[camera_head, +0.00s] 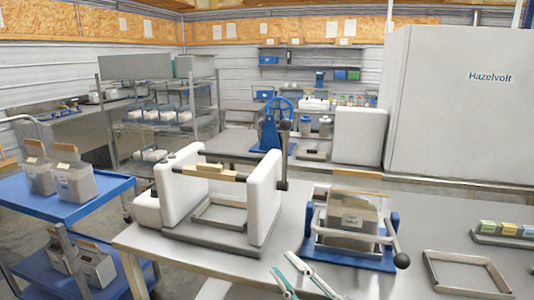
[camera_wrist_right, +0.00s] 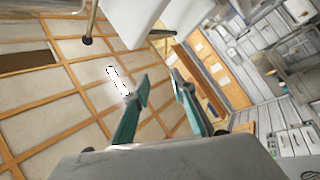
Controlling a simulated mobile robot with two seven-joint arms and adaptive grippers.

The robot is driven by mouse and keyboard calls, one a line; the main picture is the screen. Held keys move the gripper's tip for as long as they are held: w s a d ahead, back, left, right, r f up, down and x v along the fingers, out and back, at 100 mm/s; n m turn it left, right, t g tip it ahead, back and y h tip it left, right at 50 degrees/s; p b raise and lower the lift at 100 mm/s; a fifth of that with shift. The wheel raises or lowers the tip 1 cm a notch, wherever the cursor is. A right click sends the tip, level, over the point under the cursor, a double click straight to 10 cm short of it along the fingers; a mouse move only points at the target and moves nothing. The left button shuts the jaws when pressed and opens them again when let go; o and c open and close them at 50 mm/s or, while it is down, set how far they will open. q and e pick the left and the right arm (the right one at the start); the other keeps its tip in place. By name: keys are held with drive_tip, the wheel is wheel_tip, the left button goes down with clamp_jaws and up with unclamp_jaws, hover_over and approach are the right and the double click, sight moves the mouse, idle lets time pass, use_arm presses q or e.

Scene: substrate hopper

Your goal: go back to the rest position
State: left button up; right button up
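My right gripper (camera_head: 283,263) shows at the bottom middle of the head view, its two teal fingers apart. It is in front of the near edge of the grey table (camera_head: 350,280). In the right wrist view the same gripper (camera_wrist_right: 160,77) has its fingers spread with nothing between them. My left gripper is in neither view.
A white two-sided stand with a wooden-handled bar (camera_head: 210,172) and a blue-framed fixture holding a grey bin (camera_head: 352,216) stand close beyond my right gripper. An empty metal frame (camera_head: 465,272) lies at right. A blue cart (camera_head: 62,205) with bins stands left.

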drive_tip(key=s+d+f+m+h, duration=0.2)
drive_tip(key=d+f+m+h, duration=0.1)
drive_tip(key=f, duration=0.4)
drive_tip(key=s+d+f+m+g+h, duration=0.1)
drive_tip(key=s+d+f+m+h, duration=0.2)
drive_tip(key=f, duration=0.4)
drive_tip(key=s+d+f+m+h, duration=0.1)
drive_tip(key=d+f+m+h, duration=0.25)
drive_tip(key=f, duration=0.35)
drive_tip(key=s+d+f+m+g+h, duration=0.1)
drive_tip(key=s+d+f+m+g, duration=0.1)
drive_tip(key=s+f, duration=0.4)
drive_tip(key=s+d+f+m+g+h, duration=0.2)
drive_tip(key=s+d+f+m, duration=0.1)
drive_tip(key=s+f, duration=0.4)
wheel_tip(320, 180, down, 2)
drive_tip(key=shift+s+d+f+g, duration=0.1)
drive_tip(key=shift+s+d+g, duration=0.25)
drive_tip(key=shift+d, duration=0.2)
drive_tip(key=shift+w+h, duration=0.1)
drive_tip(key=shift+h, duration=0.15)
